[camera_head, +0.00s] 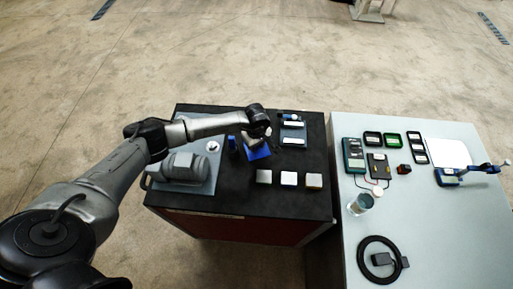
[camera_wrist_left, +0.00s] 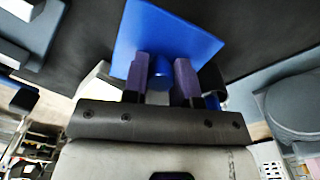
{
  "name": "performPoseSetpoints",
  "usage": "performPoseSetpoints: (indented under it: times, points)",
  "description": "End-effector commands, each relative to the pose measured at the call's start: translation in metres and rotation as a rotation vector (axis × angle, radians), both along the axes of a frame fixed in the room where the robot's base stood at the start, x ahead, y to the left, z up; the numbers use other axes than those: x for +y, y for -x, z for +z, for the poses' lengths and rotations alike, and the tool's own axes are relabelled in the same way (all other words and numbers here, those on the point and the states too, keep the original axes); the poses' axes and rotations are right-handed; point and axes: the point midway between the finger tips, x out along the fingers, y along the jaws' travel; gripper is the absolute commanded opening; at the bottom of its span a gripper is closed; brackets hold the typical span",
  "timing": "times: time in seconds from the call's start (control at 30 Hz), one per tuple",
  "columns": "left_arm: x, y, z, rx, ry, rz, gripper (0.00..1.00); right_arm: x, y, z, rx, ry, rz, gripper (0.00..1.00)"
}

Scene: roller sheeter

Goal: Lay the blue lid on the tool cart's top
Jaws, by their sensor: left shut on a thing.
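The blue lid (camera_head: 260,153) is a flat square plate over the middle of the tool cart's black top (camera_head: 235,203). My left gripper (camera_head: 254,138) is right above it, at the end of the arm from the left. In the left wrist view, the lid (camera_wrist_left: 170,32) lies beyond the two purple fingers of the gripper (camera_wrist_left: 160,75), which are shut on its round blue knob. The black top shows around the lid. I cannot tell whether the lid touches the top or hangs just above it. My right gripper is not in view.
A grey machine (camera_head: 183,171) stands on the cart's left side. Three small blocks (camera_head: 289,179) line the front, and a dark tray (camera_head: 293,133) is at the back right. A blue item (camera_head: 234,146) stands left of the lid. A pale table (camera_head: 430,235) with instruments is to the right.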

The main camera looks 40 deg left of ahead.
Motion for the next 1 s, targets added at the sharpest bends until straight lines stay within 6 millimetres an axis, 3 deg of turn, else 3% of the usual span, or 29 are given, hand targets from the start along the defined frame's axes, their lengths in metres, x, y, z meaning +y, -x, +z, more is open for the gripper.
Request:
performPoseSetpoints:
  times: [0.23, 0.73, 0.77, 1.0]
  points:
    - [-0.001, 0.001, -0.028, 0.002, 0.001, 0.001, 0.03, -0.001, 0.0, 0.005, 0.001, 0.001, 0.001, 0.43]
    - [-0.001, 0.0, -0.036, 0.0, 0.001, 0.0, 0.03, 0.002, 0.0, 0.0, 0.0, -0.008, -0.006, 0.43]
    - [-0.001, 0.0, -0.034, 0.001, 0.001, 0.0, 0.29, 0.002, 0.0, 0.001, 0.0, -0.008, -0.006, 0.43]
    - [-0.001, 0.0, -0.034, 0.001, 0.001, 0.0, 0.52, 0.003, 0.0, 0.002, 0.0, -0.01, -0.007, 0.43]
